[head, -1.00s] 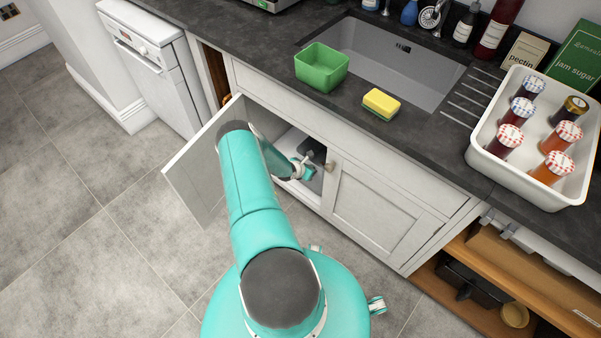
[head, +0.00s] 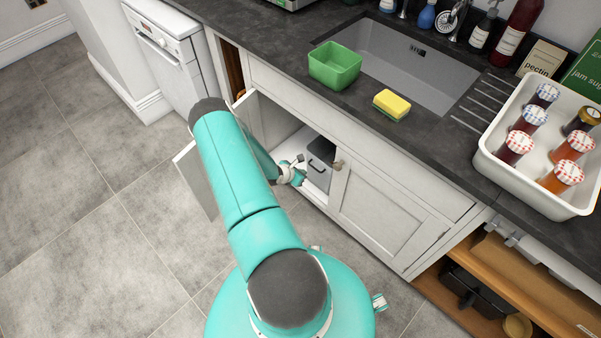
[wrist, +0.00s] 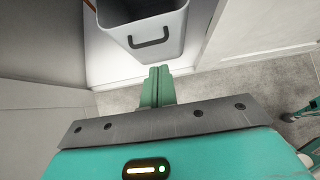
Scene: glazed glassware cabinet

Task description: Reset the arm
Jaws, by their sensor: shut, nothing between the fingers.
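My gripper (wrist: 158,85) is shut and empty in the wrist view, its two green fingers pressed together. It points at the opening of the under-sink cabinet. A grey bin (wrist: 150,30) with a dark handle stands inside on the white cabinet floor, just beyond the fingertips and apart from them as far as I can tell. In the head view my arm reaches toward the open cabinet, and the grey bin (head: 319,172) shows inside it. The fingers are too small to make out in the head view.
The left cabinet door (head: 190,178) stands open, partly hidden behind my arm. The right door (head: 385,212) is shut. On the counter are a green tub (head: 335,65), a yellow sponge (head: 391,104) and a white tray (head: 500,172) of jars. The tiled floor at left is clear.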

